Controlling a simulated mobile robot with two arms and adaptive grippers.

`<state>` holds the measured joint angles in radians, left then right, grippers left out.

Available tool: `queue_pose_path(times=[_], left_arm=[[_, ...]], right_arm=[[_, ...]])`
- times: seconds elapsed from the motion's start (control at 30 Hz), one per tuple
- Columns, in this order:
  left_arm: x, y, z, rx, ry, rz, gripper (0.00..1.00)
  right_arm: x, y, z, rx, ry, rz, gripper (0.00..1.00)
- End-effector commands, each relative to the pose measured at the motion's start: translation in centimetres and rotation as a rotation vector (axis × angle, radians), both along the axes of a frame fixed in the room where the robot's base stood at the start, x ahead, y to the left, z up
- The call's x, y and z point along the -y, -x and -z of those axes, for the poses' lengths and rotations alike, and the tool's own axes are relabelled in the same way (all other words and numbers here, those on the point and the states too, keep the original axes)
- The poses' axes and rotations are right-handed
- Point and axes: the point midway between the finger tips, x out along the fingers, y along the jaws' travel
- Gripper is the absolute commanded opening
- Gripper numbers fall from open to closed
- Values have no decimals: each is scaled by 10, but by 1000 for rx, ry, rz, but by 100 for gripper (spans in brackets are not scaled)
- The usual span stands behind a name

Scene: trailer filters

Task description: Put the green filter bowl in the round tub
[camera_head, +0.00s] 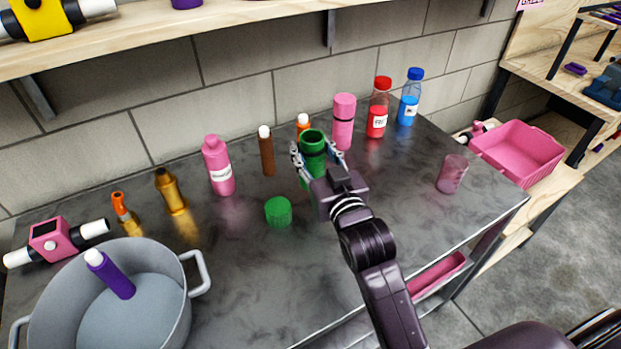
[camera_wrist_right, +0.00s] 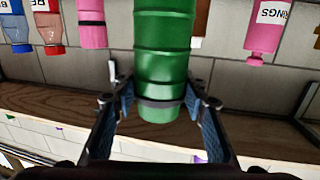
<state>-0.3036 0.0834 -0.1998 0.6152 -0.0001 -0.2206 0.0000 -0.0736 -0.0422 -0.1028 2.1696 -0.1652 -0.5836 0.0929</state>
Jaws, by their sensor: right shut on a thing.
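The green filter bowl (camera_head: 313,142) is a tall ribbed green cylinder, upright near the back middle of the grey counter. My right gripper (camera_head: 308,160) is shut on it, with one finger on each side. In the right wrist view the bowl (camera_wrist_right: 163,50) lies between the two fingertips (camera_wrist_right: 160,108). I cannot tell whether its base touches the counter. The round tub (camera_head: 188,318) is grey with side handles, at the front left. A purple cylinder with a white top (camera_head: 112,277) leans inside it. My left gripper is not in view.
A short green round piece (camera_head: 278,211) stands on the counter, left of my gripper. A brown tube (camera_head: 266,152), pink bottle (camera_head: 219,166) and gold bottle (camera_head: 171,192) line the back. Red (camera_head: 378,108) and blue (camera_head: 409,98) bottles and a pink cup (camera_head: 452,174) are to the right.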

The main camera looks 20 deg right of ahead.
Motion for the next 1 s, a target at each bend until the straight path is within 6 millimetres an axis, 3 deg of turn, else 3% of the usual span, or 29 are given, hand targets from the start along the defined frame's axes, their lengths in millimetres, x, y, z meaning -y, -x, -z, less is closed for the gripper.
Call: queue_pose_path(times=[0.1, 0.27, 0.5, 0.97, 1.0], left_arm=[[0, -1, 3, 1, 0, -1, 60], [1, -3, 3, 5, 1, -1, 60], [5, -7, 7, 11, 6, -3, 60], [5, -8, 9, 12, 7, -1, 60], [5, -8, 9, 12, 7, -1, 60]], right_arm=[[0, 0, 23, 0, -1, 0, 12], [0, 0, 35, 2, -1, 0, 12], [0, 0, 69, 0, 0, 0, 12], [0, 0, 78, 3, -1, 0, 12], [0, 0, 80, 2, -1, 0, 41]])
